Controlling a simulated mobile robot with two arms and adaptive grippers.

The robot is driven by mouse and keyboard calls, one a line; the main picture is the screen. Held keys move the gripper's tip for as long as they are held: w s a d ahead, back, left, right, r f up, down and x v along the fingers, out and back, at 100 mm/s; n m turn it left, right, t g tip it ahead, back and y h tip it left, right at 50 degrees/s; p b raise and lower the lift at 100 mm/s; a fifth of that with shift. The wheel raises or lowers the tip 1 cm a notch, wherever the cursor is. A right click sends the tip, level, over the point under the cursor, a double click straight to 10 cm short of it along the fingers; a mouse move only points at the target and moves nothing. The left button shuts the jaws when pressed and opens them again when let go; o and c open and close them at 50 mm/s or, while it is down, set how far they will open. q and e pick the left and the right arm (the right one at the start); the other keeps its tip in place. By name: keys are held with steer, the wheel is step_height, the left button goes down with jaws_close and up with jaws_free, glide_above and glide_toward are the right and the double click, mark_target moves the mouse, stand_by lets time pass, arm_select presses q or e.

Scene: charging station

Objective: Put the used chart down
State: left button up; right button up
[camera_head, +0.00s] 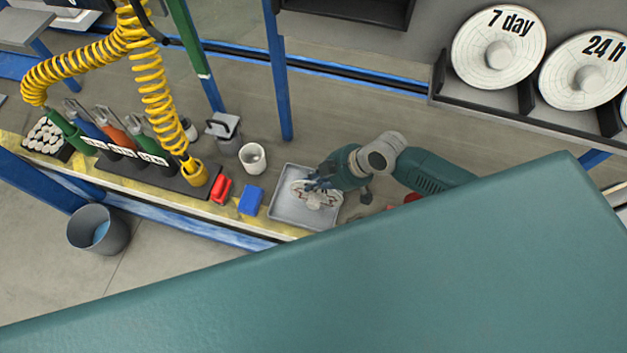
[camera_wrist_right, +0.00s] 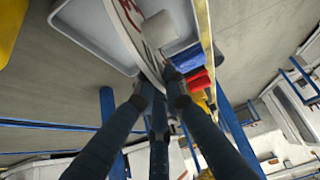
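The used chart (camera_head: 318,198) is a pale disc with dark and red trace marks, over the grey-white tray (camera_head: 283,212) on the bench. In the right wrist view the chart (camera_wrist_right: 130,14) stands steeply angled to the camera, with a pale round hub. The tray (camera_wrist_right: 88,38) lies behind. Whether the chart touches the tray floor is unclear. My left gripper is not in view.
Left of the tray are a blue block (camera_head: 250,200), a red block (camera_head: 221,190) and a white cup (camera_head: 252,158). A tool rack (camera_head: 135,172) and yellow coiled hose (camera_head: 158,105) stand farther left. My own teal body part covers the lower right.

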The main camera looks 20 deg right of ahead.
steer(key=shift+o, duration=1.3)
